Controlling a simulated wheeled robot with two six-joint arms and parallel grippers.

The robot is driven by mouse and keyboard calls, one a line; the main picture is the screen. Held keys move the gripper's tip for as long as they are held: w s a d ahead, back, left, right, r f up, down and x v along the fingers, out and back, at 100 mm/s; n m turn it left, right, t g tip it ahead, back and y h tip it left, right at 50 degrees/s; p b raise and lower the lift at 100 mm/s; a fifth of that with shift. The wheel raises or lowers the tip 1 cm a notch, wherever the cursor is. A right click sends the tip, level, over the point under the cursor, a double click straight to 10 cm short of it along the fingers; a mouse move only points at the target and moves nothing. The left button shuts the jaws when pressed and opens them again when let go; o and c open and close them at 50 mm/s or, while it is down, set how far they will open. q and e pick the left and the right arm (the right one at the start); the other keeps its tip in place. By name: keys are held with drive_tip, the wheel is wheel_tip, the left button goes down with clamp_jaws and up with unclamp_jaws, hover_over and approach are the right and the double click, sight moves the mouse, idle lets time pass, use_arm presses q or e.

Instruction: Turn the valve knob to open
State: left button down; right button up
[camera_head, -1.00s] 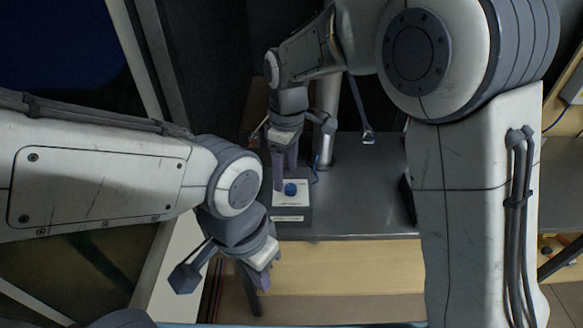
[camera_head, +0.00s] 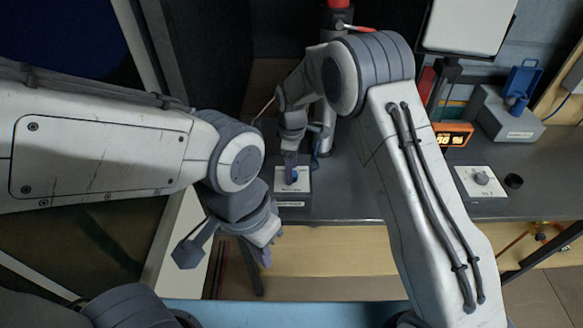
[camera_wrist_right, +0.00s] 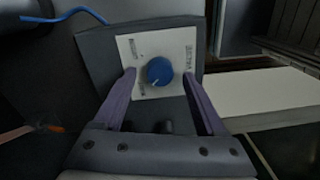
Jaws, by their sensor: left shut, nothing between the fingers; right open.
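The valve knob (camera_wrist_right: 160,71) is a blue round knob with a small white pointer mark. It sits on a white labelled plate (camera_wrist_right: 186,46) on a dark box, on the grey bench. The pointer faces the lower left in the wrist view. In the head view the knob (camera_head: 293,176) is partly behind my right gripper (camera_head: 290,178). My right gripper (camera_wrist_right: 166,78) is open, with its purple fingers on either side of the knob and apart from it in the wrist picture. My left gripper (camera_head: 264,252) is shut and empty, below and in front of the bench.
A second box with a grey knob (camera_head: 482,178), a black cylinder (camera_head: 514,181), an orange-lit display (camera_head: 453,135) and a grey box with a blue part (camera_head: 505,116) stand on the right of the bench (camera_head: 350,200). A blue cable (camera_wrist_right: 68,16) lies beside the valve box.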

drive_tip(key=shift+f, duration=0.45)
clamp_jaws()
